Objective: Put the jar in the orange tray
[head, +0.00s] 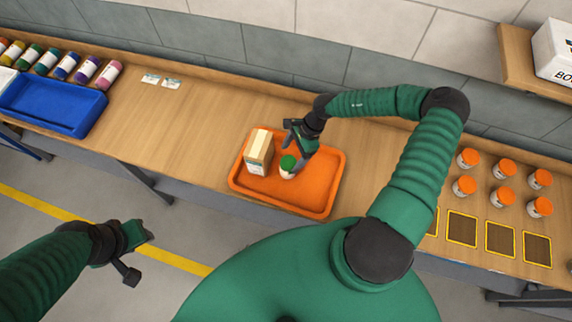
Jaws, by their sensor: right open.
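The orange tray (328,183) sits on the wooden bench, near its front edge. A small jar (287,167) with a green lid and a pale body stands upright in the tray, near its middle. My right gripper (294,147) is open, just above and behind the jar, with its fingers close to the lid; whether they touch it I cannot tell. A cardboard box (259,151) is in the tray, left of the jar. My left gripper (138,256) is over the floor at the lower left, away from the bench; its jaws are unclear.
A blue tray (52,106) and a row of coloured bottles (67,66) are at the left. Two small cards (161,81) lie behind. Several orange-lidded jars (500,180) stand at the right, behind yellow-edged dark squares (500,241). The bench between the trays is clear.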

